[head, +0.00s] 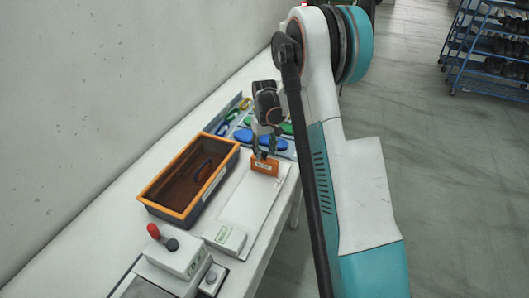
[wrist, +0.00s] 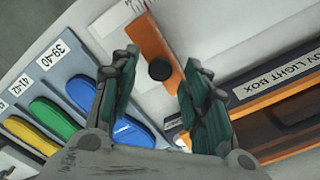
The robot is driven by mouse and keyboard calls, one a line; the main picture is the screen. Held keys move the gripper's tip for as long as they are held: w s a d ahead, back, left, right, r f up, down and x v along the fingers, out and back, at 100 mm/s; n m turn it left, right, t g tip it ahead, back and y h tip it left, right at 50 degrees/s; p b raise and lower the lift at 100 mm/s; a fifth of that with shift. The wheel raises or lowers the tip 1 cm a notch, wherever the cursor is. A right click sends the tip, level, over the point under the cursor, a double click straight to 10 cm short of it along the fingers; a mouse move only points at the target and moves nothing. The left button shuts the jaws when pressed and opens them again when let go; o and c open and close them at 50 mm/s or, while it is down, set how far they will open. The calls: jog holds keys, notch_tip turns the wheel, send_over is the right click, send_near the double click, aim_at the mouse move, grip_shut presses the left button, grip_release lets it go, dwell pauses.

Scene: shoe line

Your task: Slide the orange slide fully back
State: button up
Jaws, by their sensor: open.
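The orange slide (head: 265,168) is a small orange block with a pale label, at the far end of a white plate (head: 240,208). In the wrist view the orange slide (wrist: 150,38) is a strip with a round black knob (wrist: 160,70). My gripper (head: 264,151) is above the slide in the head view. In the wrist view my gripper (wrist: 160,66) is open, with one finger on each side of the knob. I cannot tell whether either finger touches it. The fingers hide part of the slide.
An orange-rimmed light box (head: 153,208) stands left of the plate. A rack of coloured insoles (head: 245,136) lies behind. A white block (head: 228,238) sits at the plate's near end. A control box with a red knob (head: 153,230) is nearer, and a wall runs along the left.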

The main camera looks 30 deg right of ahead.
jog(key=shift+f, duration=0.45)
grip_shut()
jog(key=w+d+b, duration=0.1)
jog(key=w+d, duration=0.3)
jog(key=d, duration=0.1)
jog(key=shift+r, duration=0.1)
grip_release()
jog(key=shift+d, duration=0.1)
